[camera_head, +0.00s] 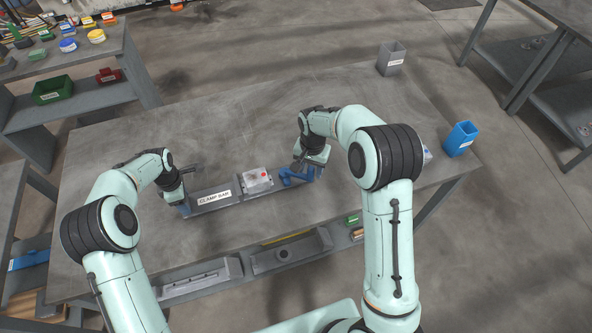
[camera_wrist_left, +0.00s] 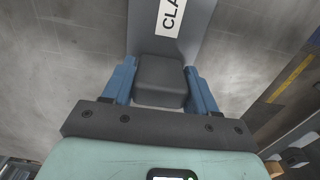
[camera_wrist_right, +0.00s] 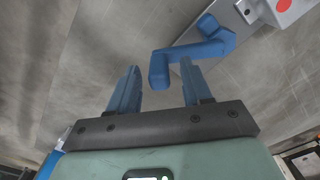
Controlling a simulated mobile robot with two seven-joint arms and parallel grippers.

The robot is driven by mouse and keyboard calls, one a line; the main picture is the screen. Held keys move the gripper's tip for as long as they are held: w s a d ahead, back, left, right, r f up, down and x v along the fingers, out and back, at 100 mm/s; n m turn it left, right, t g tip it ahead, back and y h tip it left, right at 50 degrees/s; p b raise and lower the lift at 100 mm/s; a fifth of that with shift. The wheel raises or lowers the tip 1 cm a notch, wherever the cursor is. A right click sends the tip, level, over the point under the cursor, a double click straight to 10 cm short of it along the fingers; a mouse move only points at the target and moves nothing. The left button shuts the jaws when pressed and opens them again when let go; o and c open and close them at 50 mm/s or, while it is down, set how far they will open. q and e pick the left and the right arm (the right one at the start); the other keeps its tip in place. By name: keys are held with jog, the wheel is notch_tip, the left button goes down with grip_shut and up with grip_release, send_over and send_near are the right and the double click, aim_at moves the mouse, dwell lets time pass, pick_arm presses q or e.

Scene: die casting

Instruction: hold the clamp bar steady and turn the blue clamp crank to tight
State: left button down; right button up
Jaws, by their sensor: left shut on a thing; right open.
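The grey clamp bar (camera_head: 207,199), with a white label, lies on the grey table. My left gripper (camera_head: 183,207) is shut on the bar's left end; the left wrist view shows its blue fingers (camera_wrist_left: 160,85) on both sides of the dark end block (camera_wrist_left: 161,80). The blue clamp crank (camera_head: 296,176) is at the bar's right end.
A grey block with a red button (camera_head: 258,180) sits at the bar's right part. A grey bin (camera_head: 391,58) stands at the back right, a blue bin (camera_head: 461,138) at the right.

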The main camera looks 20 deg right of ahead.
jog(key=shift+f, duration=0.9)
grip_shut()
